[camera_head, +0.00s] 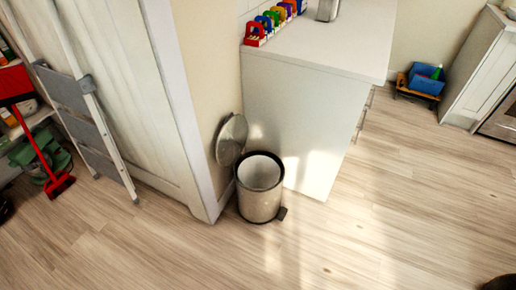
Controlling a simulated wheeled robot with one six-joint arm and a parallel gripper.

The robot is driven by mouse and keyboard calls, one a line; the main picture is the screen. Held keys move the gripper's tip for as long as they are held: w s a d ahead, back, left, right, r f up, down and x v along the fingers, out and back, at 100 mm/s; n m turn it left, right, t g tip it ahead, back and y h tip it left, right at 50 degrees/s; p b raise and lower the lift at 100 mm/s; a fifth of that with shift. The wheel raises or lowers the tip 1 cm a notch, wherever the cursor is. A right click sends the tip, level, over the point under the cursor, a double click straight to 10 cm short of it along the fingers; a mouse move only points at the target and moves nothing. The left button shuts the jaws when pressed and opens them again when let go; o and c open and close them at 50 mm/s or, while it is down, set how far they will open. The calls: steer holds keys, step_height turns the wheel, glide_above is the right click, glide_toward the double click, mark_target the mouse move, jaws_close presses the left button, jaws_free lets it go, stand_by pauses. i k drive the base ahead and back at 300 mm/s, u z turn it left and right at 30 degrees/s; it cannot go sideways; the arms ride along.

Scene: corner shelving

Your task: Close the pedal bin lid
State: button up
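The pedal bin (259,203) is a metal cylinder with a dark rim. It stands upright on the floor in the corner between the wall end and the white counter. Its round metal lid (232,140) is open and stands up behind the rim at the left, close to the wall. The light inside of the bin shows. A dark pedal (282,213) sticks out low at the bin's right front. My gripper is not in view.
A white counter (290,130) stands right behind the bin, with several coloured items on top. A stepladder (85,115) leans at the left near a red broom (60,185). A blue crate (426,82) stands at the back right. The wooden floor in front is clear.

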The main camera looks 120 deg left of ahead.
mark_target(231, 138)
steer(key=i, duration=0.65)
steer(key=u, duration=4.1)
steer(key=i, duration=0.5)
steer(key=k, duration=0.55)
steer(key=z, duration=0.65)
steer(key=i, duration=1.7)
steer(key=u, duration=0.7)
